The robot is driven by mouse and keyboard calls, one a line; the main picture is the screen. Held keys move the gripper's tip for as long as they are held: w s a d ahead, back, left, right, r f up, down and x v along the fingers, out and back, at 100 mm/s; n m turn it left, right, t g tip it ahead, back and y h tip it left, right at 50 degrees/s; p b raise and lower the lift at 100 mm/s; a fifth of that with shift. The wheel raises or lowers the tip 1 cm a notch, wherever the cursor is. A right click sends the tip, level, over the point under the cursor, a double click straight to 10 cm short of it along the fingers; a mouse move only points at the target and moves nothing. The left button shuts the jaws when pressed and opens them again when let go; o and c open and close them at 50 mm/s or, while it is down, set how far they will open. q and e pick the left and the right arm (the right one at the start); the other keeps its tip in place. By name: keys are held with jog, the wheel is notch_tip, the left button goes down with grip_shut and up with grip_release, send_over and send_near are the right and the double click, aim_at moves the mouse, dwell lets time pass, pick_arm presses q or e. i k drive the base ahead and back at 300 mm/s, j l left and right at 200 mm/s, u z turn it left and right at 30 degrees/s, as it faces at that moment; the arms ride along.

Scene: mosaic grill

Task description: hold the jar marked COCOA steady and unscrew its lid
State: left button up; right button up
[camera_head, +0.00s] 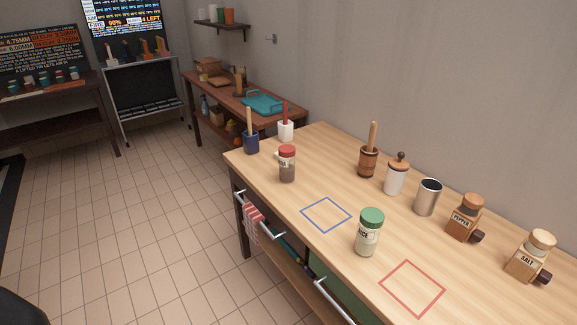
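A clear jar with a red lid and brown contents (287,165) stands upright on the wooden counter (320,255), toward its far left part. Only a sliver of its label shows at its left side, and I cannot read it. Its lid (287,150) is on. A second jar with a green lid and pale contents (367,238) stands nearer, between two outlined squares. Its label is partly turned away and seems to end in "ICE". No jar's label reads COCOA from here. Neither of my grippers is in view.
A blue square outline (326,215) and a red square outline (412,289) on the counter are empty. Along the wall stand a wooden mortar (368,162), white canister (396,178), metal cup (428,197), pepper mill (464,220) and salt mill (530,258).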

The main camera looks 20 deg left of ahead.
aim_at(287, 167)
jog(key=i+j, duration=0.15)
jog(key=j, duration=0.2)
jog(key=i+j, duration=0.15)
jog(key=j, duration=0.25)
jog(key=i+j, duration=0.15)
jog(key=j, duration=0.2)
jog(key=i+j, duration=0.15)
jog(key=j, duration=0.25)
